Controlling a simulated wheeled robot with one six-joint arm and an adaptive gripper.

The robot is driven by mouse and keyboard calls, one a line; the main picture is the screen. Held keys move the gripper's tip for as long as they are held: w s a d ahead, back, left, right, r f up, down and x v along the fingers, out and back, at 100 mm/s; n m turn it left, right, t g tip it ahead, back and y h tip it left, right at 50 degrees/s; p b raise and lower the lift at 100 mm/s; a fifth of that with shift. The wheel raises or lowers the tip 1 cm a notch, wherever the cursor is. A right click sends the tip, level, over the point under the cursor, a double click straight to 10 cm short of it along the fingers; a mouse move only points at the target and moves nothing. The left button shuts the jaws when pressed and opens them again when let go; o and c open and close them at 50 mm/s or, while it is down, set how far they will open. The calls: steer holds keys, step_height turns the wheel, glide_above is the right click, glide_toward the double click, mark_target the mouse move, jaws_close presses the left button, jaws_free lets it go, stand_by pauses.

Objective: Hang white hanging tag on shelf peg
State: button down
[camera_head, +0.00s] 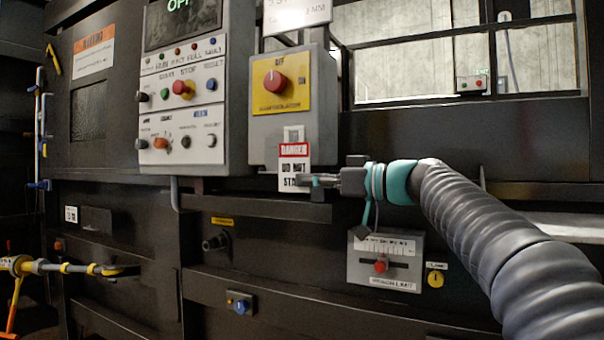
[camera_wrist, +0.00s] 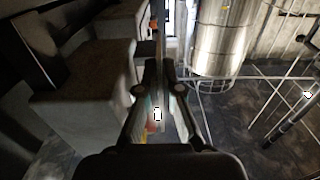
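The white hanging tag (camera_head: 293,170) has a red "DANGER" band and black lettering. In the head view it is upright, in front of the lower edge of the grey isolator box, with a pale looped tab (camera_head: 293,134) above it. My gripper (camera_head: 312,182) comes from the right, its fingertips at the tag's lower right, covering some lettering. In the wrist view the fingers (camera_wrist: 157,75) are nearly together, with a thin edge-on piece between them; they look shut on the tag. Whether the tab touches the box cannot be told. I cannot clearly make out the shelf peg.
The isolator box (camera_head: 288,110) has a red knob on yellow. A button panel (camera_head: 182,115) stands left of it. A dark ledge (camera_head: 255,208) runs below. Colored hooks (camera_head: 42,125) line the far left.

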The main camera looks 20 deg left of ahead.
steer(key=shift+s+a+b, duration=0.15)
steer(key=shift+s+b, duration=1.2)
steer(key=shift+s, duration=0.55)
steer(key=w+p, duration=0.3)
steer(key=shift+w, duration=0.4)
